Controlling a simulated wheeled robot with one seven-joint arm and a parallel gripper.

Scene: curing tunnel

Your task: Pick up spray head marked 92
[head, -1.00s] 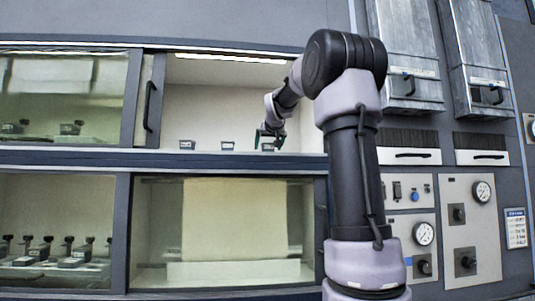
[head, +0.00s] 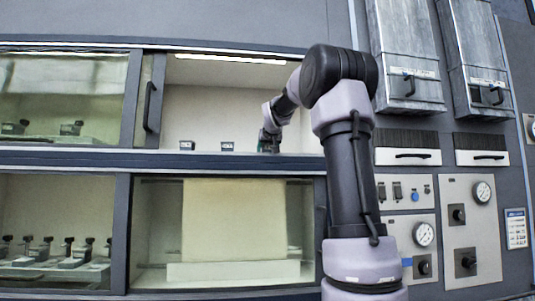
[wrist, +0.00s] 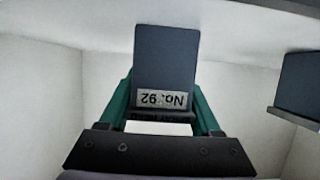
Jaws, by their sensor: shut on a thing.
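The spray head marked 92 (wrist: 165,65) is a dark block with a "No. 92" label, upside down in the wrist view. My gripper (wrist: 165,118) has its green fingers on either side of it and is shut on it. In the head view my gripper (head: 269,140) is inside the open upper bay, at its right part near the shelf edge. The held spray head is small and mostly hidden there. I cannot tell whether it still touches the shelf.
Two other dark labelled blocks (head: 187,146) (head: 227,147) stand on the shelf to the left. Another dark block (wrist: 299,85) shows at the right of the wrist view. A sliding glass door with a black handle (head: 150,106) borders the bay's left side. Gauge panels (head: 424,234) stand at right.

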